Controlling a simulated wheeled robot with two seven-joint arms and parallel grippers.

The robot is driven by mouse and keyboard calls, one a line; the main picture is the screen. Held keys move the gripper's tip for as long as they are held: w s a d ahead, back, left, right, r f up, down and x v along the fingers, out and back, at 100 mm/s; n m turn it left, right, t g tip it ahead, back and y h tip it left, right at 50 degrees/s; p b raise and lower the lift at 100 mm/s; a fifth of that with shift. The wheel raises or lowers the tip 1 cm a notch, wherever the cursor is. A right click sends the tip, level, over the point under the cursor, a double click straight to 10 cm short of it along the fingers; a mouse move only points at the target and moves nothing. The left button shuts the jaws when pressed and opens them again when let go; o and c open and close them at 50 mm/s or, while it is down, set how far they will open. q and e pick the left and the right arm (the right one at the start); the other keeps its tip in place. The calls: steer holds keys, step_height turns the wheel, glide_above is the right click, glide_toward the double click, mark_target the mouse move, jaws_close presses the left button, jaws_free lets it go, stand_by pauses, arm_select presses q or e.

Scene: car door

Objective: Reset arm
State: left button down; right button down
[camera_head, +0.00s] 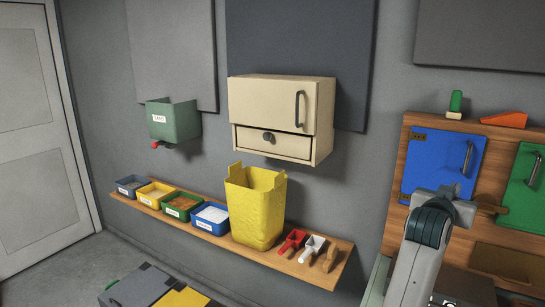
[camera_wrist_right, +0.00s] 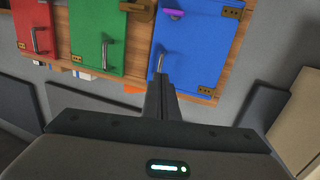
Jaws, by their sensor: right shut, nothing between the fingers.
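My right gripper (camera_head: 447,192) is in front of the blue door (camera_head: 437,160) on a wooden panel at the right of the head view. In the right wrist view the fingers (camera_wrist_right: 161,84) are pressed together and empty. There the fingertips overlap the end of the dark handle (camera_wrist_right: 161,60) on the blue door; I cannot tell whether they touch it. The blue door looks closed. My left gripper is not in either view.
A green door (camera_head: 524,178) is right of the blue one. A wooden shelf (camera_head: 312,267) holds bins, a yellow bucket (camera_head: 256,208) and scoops. A cream cabinet (camera_head: 275,106) and a green box (camera_head: 173,121) hang on the wall. Floor shows at lower left.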

steer(key=s+a+f+n+g+y, duration=0.1)
steer(key=s+a+f+n+y, duration=0.3)
steer(key=f, duration=0.7)
steer(key=s+a+f+n+y, duration=0.1)
steer(key=s+a+f, duration=0.45)
steer(key=f, duration=0.55)
steer(key=s+a+f+n+g+y, duration=0.1)
steer(key=s+a+f+n+y, duration=0.2)
steer(key=s+f, duration=0.5)
steer(key=s+a+f+n+g+y, duration=0.1)
steer(key=s+a+f+g+y, duration=0.1)
steer(key=s+a+f, duration=0.5)
steer(key=s+a+f+n+g+y, duration=0.1)
steer(key=s+a+f+g, duration=0.2)
steer(key=s, duration=0.8)
steer(key=s+a+f+n+g+y, duration=0.1)
steer(key=s+a+f+y, duration=0.1)
steer(key=s+a+f, duration=0.55)
step_height(320, 180, down, 29)
steer(key=s+d+g+b, duration=0.2)
steer(key=s+d, duration=0.1)
steer(key=s+d+f+b, duration=0.1)
steer(key=s+d+f, duration=0.2)
steer(key=s+f, duration=1.4)
steer(key=shift+s+f+n+g, duration=0.15)
steer(key=shift+f+n+g, duration=0.2)
steer(key=shift+f, duration=0.6)
